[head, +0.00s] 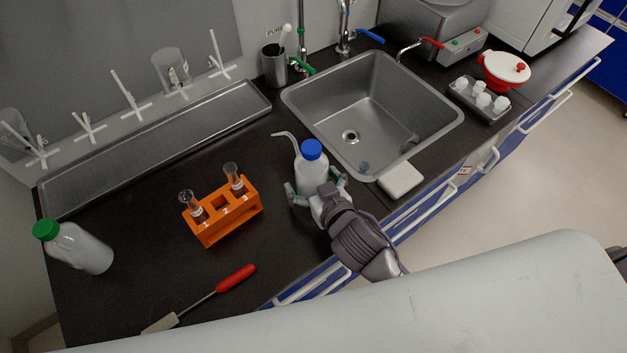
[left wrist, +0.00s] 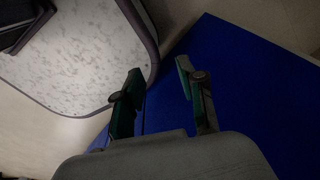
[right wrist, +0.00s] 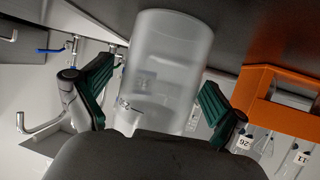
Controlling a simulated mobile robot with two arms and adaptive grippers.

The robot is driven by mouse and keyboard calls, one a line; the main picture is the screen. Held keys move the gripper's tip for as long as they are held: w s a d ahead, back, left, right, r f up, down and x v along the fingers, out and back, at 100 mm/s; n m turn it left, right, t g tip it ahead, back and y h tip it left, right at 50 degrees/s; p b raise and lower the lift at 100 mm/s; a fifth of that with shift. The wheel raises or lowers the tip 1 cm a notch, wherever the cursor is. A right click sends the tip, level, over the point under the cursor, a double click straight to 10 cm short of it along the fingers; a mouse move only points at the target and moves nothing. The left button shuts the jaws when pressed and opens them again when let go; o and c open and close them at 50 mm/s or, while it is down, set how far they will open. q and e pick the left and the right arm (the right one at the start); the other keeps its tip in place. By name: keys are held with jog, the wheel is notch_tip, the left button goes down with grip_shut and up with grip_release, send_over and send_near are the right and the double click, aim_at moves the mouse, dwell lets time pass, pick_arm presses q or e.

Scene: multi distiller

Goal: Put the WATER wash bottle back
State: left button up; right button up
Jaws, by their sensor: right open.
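A white wash bottle with a blue cap and bent spout (head: 312,165) stands upright on the black counter, left of the sink's near corner. Its label cannot be read, so I cannot tell if it is WATER. My right gripper (head: 318,195) is open around its lower body. In the right wrist view the translucent bottle (right wrist: 165,65) is between the spread green fingers (right wrist: 160,100), with a gap visible on the left side. My left gripper (left wrist: 160,92) is open and empty, over blue cabinet fronts; it is out of the head view.
An orange rack (head: 225,222) with glass tubes stands left of the bottle. A red-handled tool (head: 235,277) lies in front. The sink (head: 385,95) is behind to the right, with a white block (head: 400,179) at its edge. A long metal tray (head: 165,140) lies along the wall.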

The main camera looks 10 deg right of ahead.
jog(key=b+v, duration=0.1)
jog(key=v, duration=1)
jog(key=shift+w, duration=0.1)
jog(key=shift+s+d+r, duration=0.1)
jog(key=shift+s+r, duration=0.25)
jog(key=shift+s, duration=0.15)
